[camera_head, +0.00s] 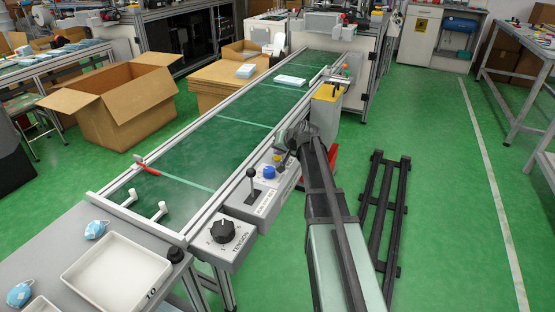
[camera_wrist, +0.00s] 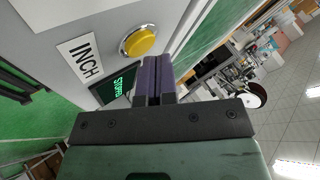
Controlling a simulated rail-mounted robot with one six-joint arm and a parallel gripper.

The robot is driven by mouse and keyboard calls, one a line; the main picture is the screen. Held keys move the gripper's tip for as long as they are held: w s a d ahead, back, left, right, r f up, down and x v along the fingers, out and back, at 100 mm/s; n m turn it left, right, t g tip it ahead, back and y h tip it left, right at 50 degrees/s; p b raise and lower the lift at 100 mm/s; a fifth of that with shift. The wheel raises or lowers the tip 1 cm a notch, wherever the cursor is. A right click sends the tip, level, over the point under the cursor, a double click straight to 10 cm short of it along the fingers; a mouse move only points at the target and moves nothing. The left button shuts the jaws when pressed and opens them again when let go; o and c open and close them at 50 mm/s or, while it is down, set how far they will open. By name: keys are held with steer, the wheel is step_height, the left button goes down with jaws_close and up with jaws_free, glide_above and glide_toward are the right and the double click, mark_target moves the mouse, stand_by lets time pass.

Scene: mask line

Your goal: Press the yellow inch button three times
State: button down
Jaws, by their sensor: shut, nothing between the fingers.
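The yellow inch button (camera_wrist: 141,42) is a round domed cap in a metal ring on a grey panel in the wrist view. A white INCH label (camera_wrist: 85,58) is beside it, and a small dark display (camera_wrist: 118,86) with green letters, seemingly STOPPED, is below it. My gripper (camera_wrist: 153,60) has its dark fingers together, with nothing between them. Its tips are just right of and below the button in the picture; the gap in depth is unclear. In the head view my arm reaches over the control panel and hides part of it.
In the head view a blue knob (camera_head: 269,172), a black lever (camera_head: 252,182) and a tension dial (camera_head: 222,231) sit along the conveyor's (camera_head: 200,158) near side. A yellow-topped box (camera_head: 326,95) stands beyond my gripper. A black pallet (camera_head: 383,215) lies on the floor to the right.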

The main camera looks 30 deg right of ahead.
mark_target(279, 157)
steer(key=shift+f+b, duration=0.35)
steer(key=shift+b, duration=0.05)
stand_by(0.6)
steer(key=shift+r+p, duration=0.8)
steer(key=shift+p, duration=0.05)
step_height(279, 157, up, 5)
steer(key=p, duration=0.5)
steer(key=shift+r, duration=0.15)
stand_by(2.2)
